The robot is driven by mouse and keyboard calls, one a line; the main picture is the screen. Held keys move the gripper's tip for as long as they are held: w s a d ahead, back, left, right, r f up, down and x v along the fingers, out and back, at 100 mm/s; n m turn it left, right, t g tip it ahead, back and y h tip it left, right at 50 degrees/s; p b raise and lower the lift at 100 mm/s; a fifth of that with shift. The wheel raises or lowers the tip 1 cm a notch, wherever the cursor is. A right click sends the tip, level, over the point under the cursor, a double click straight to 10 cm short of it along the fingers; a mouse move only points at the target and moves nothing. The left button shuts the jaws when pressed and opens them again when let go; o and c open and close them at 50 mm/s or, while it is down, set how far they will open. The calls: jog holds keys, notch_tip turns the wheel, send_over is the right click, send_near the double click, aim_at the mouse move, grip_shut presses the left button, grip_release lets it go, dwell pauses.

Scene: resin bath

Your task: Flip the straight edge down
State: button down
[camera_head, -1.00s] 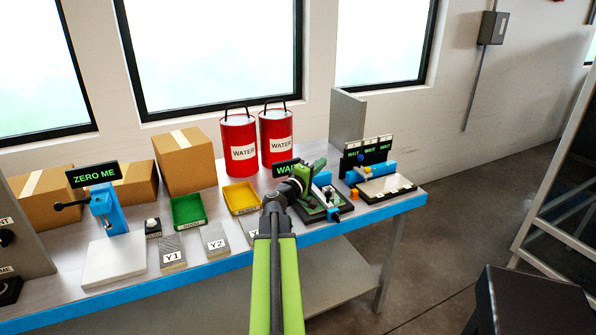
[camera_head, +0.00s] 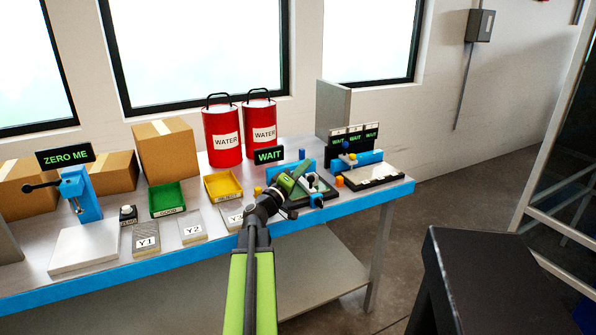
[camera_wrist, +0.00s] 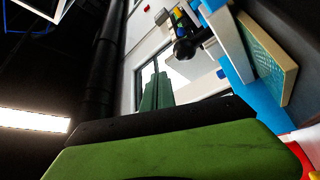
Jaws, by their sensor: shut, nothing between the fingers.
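My gripper (camera_head: 297,174) is shut with nothing between its fingers. It is over the front left of the fixture (camera_head: 318,196) beside the green-lettered WAIT sign (camera_head: 269,156), and hides part of it. That fixture has a dark base, blue parts and small yellow and black knobs. In the wrist view the green fingers (camera_wrist: 155,92) are together, with a black knob (camera_wrist: 184,49) and a blue part (camera_wrist: 236,82) beyond them. A tan and teal plate (camera_wrist: 268,58) is tilted at the right. I cannot tell for sure which part is the straight edge, or whether the fingers touch anything.
A second blue fixture with a pale plate (camera_head: 372,175) stands to the right. Green (camera_head: 167,200) and yellow (camera_head: 222,186) trays, blocks marked Y1 (camera_head: 146,238) and Y2 (camera_head: 192,228), and red water cans (camera_head: 222,138) are left. A dark stool (camera_head: 500,280) stands front right.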

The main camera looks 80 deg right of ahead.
jog(key=shift+w, duration=0.15)
notch_tip(320, 180, up, 5)
jog(key=p, duration=0.5)
jog(key=w+a+f+b, duration=0.5)
jog(key=w+f+b, duration=0.1)
jog(key=w, duration=0.1)
jog(key=shift+w+a, duration=0.2)
jog(key=shift+a, duration=0.15)
jog(key=shift+f, duration=0.1)
